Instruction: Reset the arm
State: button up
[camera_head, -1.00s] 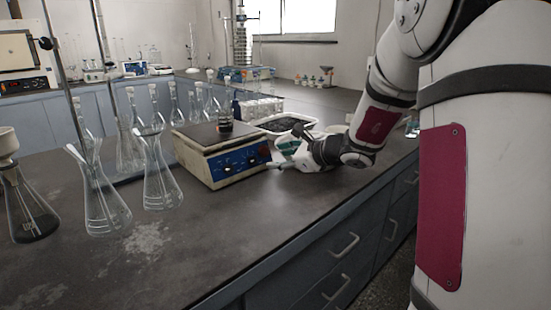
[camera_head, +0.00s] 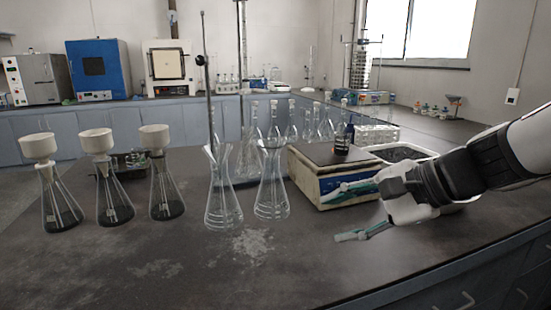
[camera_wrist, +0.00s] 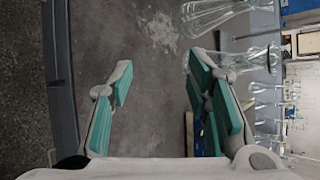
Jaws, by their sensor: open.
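My gripper (camera_head: 357,212) reaches in from the right in the head view, over the bench in front of the hot plate device. Its green-padded fingers point left and are spread apart. In the wrist view my gripper (camera_wrist: 165,95) is also open, with only bare bench top between the fingers. It holds nothing. The near side of the blue and cream device (camera_head: 330,180) is partly covered by my gripper. A small dark bottle (camera_head: 342,140) stands on the device.
Several flasks with white funnels (camera_head: 97,145) stand further left. A tray of dark material (camera_head: 400,153) lies behind my wrist.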

jog(key=s+a+f+n+g+h, duration=0.1)
jog(key=s+f+n+g+h, duration=0.2)
jog(key=s+n, duration=0.8)
jog(key=s+d+f+n+g+h, duration=0.1)
jog(key=s+d+h, duration=0.25)
jog(key=s, duration=0.45)
jog(key=s+d+f+n+g+h, duration=0.1)
jog(key=s+d+h, duration=0.1)
jog(key=s+d, duration=0.5)
notch_tip(320, 180, up, 23)
jog(key=s+a+t+p, duration=0.1)
jog(key=a+t+p, duration=0.1)
jog(key=p, duration=2)
jog(key=shift+s+a+t, duration=0.15)
jog(key=shift+t, duration=0.55)
